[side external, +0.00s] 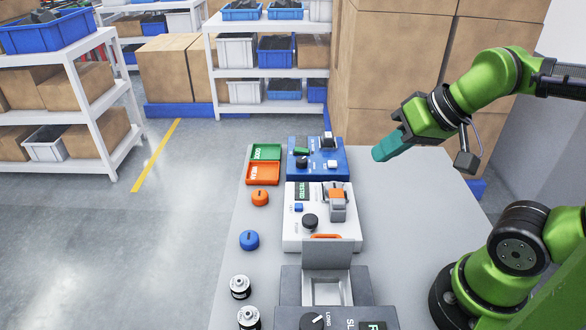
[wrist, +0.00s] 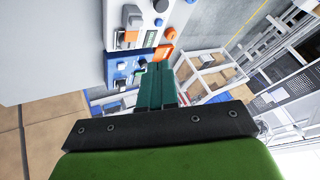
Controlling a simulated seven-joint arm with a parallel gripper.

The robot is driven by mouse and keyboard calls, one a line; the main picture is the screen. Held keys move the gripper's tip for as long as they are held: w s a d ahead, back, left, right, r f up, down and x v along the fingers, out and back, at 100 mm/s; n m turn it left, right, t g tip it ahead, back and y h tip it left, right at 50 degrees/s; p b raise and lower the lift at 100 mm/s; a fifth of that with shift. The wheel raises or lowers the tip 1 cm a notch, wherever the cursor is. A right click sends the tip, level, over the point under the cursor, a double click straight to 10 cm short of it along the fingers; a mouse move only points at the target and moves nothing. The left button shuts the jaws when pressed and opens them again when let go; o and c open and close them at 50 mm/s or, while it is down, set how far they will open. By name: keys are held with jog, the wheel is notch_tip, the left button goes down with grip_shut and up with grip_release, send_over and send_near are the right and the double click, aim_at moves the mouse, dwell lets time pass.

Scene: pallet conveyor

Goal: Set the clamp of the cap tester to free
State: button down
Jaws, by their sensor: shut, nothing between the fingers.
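A white device (side external: 291,240) on the grey table has a small display that seems to read "TESTED", a blue button, a black knob (side external: 310,221) and a grey clamp-like block with an orange part (side external: 337,200). It looks like the cap tester; whether its clamp is set to free I cannot tell. It also shows in part at the top of the wrist view (wrist: 115,22). My gripper (side external: 380,154), with teal fingers, is shut and empty. It hangs in the air to the right of and above the devices. In the wrist view the fingers (wrist: 157,75) lie together.
Behind the white device is a blue device (side external: 296,170) with switches. In front is a grey device (side external: 290,315) with a raised plate. Green and orange trays (side external: 263,182), an orange cap (side external: 260,198), a blue cap (side external: 249,240) and black-and-silver cylinders (side external: 240,287) line the left edge.

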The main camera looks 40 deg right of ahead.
aim_at(339, 201)
jog(key=c, duration=1.7)
grip_release()
jog(key=shift+o, duration=1.3)
jog(key=shift+w+a+f, duration=0.1)
jog(key=shift+f, duration=0.25)
jog(key=o, duration=0.4)
jog(key=w+n+g, duration=0.1)
jog(key=w+n, duration=0.1)
jog(key=w+n+g, duration=0.1)
jog(key=w+g, duration=0.1)
jog(key=w+n+g, duration=0.1)
jog(key=w+n, duration=0.1)
jog(key=shift+w+a+f+n+h, duration=0.2)
jog(key=shift+a+n+h, duration=0.1)
jog(key=shift+h, duration=0.1)
jog(key=shift+c, duration=0.2)
jog(key=f+n+g, duration=0.1)
jog(key=f+n, duration=0.1)
jog(key=f, duration=0.3)
jog(key=w+f+n+g, duration=0.1)
jog(key=f+n, duration=0.2)
jog(key=f, duration=0.2)
jog(key=f+n+g+h, duration=0.1)
jog(key=f+n, duration=0.1)
jog(key=f, duration=0.3)
jog(key=shift+w+d, duration=0.4)
grip_shut()
